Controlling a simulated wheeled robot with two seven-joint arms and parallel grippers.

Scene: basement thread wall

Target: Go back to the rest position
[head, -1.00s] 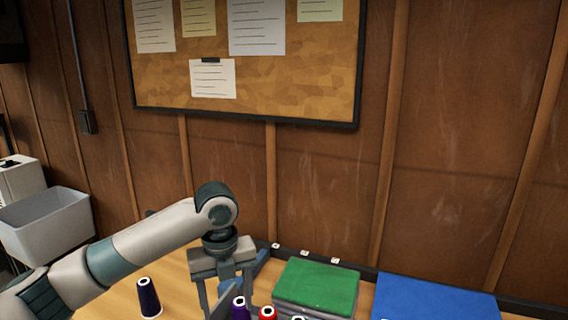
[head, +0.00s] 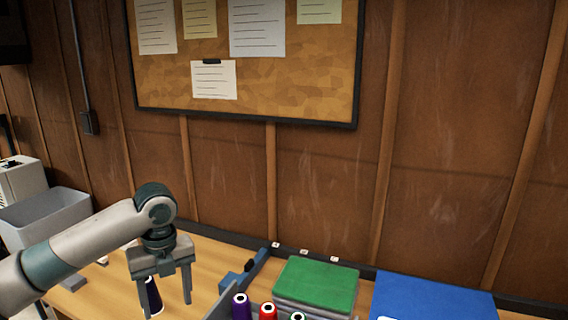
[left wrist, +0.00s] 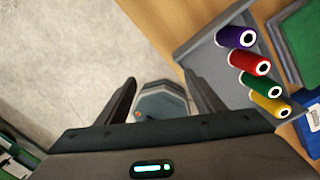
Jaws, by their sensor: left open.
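My left gripper (head: 168,294) hangs fingers down over the left part of the wooden table in the head view. It is open and holds nothing. A dark thread spool (head: 152,297) stands on the table behind its fingers, partly hidden by them. In the left wrist view the open fingers (left wrist: 158,88) point down over the pale floor and part of my own base. My right gripper is in neither view.
A grey tray (left wrist: 205,97) with purple, red, green and yellow spools lies right of the gripper. A grey bin (head: 45,212) stands at far left.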

